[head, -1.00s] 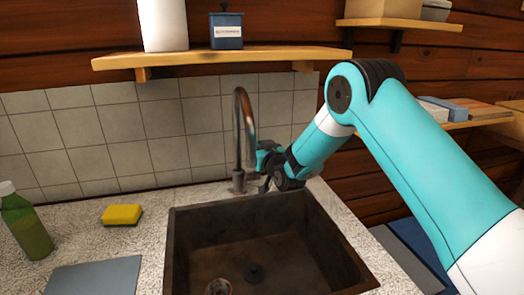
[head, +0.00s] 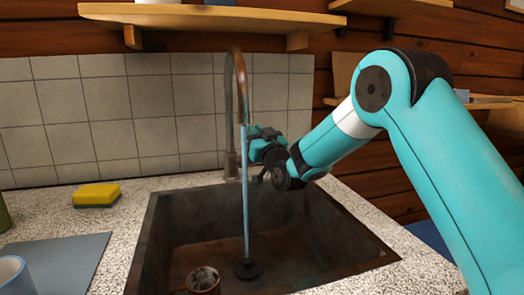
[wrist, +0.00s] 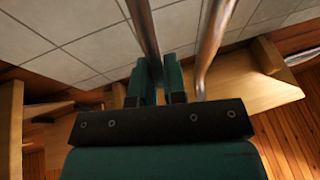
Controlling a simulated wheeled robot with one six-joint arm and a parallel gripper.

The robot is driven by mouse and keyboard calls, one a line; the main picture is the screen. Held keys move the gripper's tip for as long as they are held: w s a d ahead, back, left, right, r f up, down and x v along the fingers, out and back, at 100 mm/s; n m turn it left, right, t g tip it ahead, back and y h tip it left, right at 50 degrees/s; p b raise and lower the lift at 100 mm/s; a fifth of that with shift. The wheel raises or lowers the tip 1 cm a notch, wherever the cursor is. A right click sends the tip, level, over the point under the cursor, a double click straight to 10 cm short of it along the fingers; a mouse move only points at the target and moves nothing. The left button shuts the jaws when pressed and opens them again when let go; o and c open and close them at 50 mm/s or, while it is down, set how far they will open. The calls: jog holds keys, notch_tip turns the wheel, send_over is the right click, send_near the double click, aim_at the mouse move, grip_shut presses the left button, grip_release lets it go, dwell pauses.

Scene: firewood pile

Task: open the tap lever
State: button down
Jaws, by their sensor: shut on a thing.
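The metal tap (head: 230,100) stands behind the dark sink (head: 160,235), and a thin stream of water (head: 245,190) runs from its spout to the drain. My gripper (head: 252,134) is at the right side of the tap's upright pipe, shut on the tap lever. The lever itself is hidden by the fingers in the head view. In the wrist view, the two green fingers of my gripper (wrist: 158,78) are close together, with a metal tap pipe (wrist: 143,28) running down to them.
A brown cup (head: 203,280) stands in the sink, left of the stream. A yellow sponge (head: 96,195), a grey board (head: 60,262) and a pale blue mug (head: 12,277) are on the left counter. A wooden shelf (head: 210,17) hangs above the tap.

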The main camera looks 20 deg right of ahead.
jog(key=b, duration=0.2)
jog(key=s+t+b, duration=0.1)
jog(key=b, duration=0.2)
jog(key=shift+a+f+n, duration=0.1)
jog(key=shift+f+n, duration=0.15)
jog(key=shift+n, duration=0.05)
jog(key=c, duration=1.2)
grip_release()
jog(key=shift+s+r, duration=0.1)
jog(key=b+v, duration=1.2)
jog(key=b, duration=0.2)
jog(key=shift+f, duration=0.25)
